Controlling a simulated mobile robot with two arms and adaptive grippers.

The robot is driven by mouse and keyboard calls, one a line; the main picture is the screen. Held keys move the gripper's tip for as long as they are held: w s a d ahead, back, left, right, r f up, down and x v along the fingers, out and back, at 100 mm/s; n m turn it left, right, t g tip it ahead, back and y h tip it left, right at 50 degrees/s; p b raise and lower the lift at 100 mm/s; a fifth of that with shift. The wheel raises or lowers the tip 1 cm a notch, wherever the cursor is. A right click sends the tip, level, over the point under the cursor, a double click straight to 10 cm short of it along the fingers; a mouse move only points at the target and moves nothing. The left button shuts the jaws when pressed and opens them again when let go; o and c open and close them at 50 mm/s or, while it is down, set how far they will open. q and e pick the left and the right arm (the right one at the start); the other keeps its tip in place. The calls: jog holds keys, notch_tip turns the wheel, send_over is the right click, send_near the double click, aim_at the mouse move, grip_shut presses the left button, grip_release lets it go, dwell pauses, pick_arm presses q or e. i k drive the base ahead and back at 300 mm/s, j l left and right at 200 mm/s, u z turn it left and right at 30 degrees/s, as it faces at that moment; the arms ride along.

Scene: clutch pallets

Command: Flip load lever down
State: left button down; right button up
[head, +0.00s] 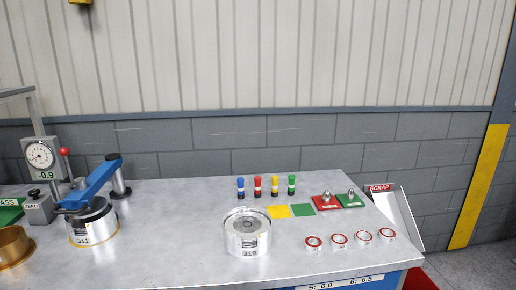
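A lever with a red ball knob (65,152) stands up, slightly tilted, at the left, beside a dial gauge (40,156) whose display reads -0.9. A blue arm (92,184) slopes down to the left from a silver post (119,178) and its low end is over a silver clutch marked 311 (93,226). The lever's base is partly hidden behind the blue arm. Neither of my grippers is in view.
Red-rimmed discs (339,240) line the right front, near a scrap chute (399,214). A brass ring (13,247) is at far left.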

aim_at(63, 152)
jog(key=u, duration=1.25)
